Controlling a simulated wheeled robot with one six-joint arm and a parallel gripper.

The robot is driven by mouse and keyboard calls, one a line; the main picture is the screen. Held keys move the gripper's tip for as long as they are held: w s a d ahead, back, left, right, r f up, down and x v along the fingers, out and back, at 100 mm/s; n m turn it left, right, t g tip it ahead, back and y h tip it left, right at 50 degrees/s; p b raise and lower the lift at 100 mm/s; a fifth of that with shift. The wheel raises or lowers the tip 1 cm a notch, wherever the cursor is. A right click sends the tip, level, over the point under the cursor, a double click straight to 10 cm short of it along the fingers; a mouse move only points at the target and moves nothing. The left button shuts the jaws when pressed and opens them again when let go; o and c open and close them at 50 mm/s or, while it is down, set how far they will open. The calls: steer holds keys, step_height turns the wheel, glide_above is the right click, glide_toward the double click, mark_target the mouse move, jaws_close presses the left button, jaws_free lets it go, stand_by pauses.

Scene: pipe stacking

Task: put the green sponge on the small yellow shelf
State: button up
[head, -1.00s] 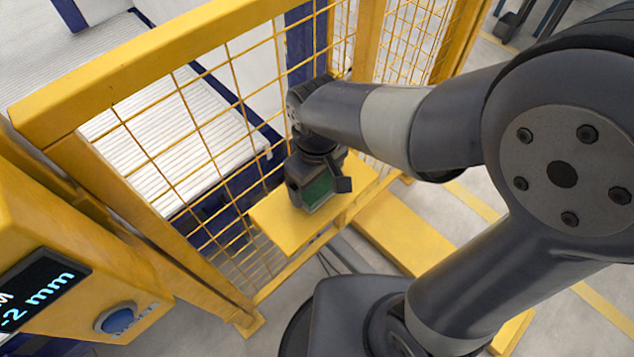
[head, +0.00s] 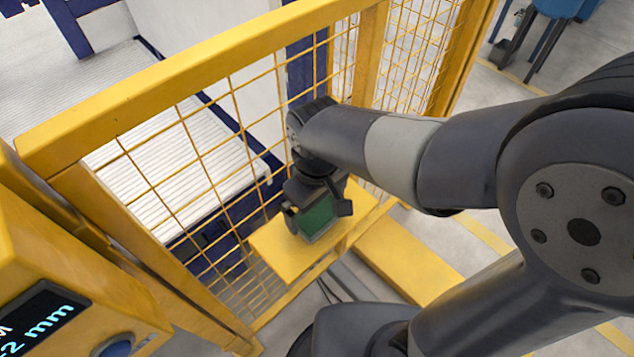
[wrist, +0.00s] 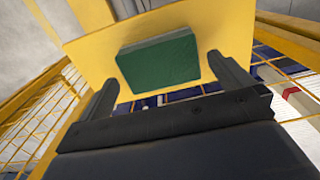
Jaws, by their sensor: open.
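The green sponge (head: 316,219) lies on the small yellow shelf (head: 275,248) beside the mesh fence. My gripper (head: 318,211) is open just above and around the sponge, and it hides part of it. In the wrist view, the sponge (wrist: 158,63) rests flat on the yellow shelf (wrist: 213,22). The open fingers of my gripper (wrist: 163,76) stand on either side of it, with a visible gap at each side. The sponge appears clear of both fingers.
A yellow mesh fence (head: 193,150) stands right behind the shelf, with a white ribbed conveyor (head: 180,140) beyond it. A yellow box with a display (head: 45,318) is at the lower left. A yellow floor beam (head: 405,262) lies to the right.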

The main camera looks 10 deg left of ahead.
mark_target(317, 212)
step_height(317, 212, up, 9)
steer(key=shift+p, duration=0.4)
steer(key=shift+c, duration=0.3)
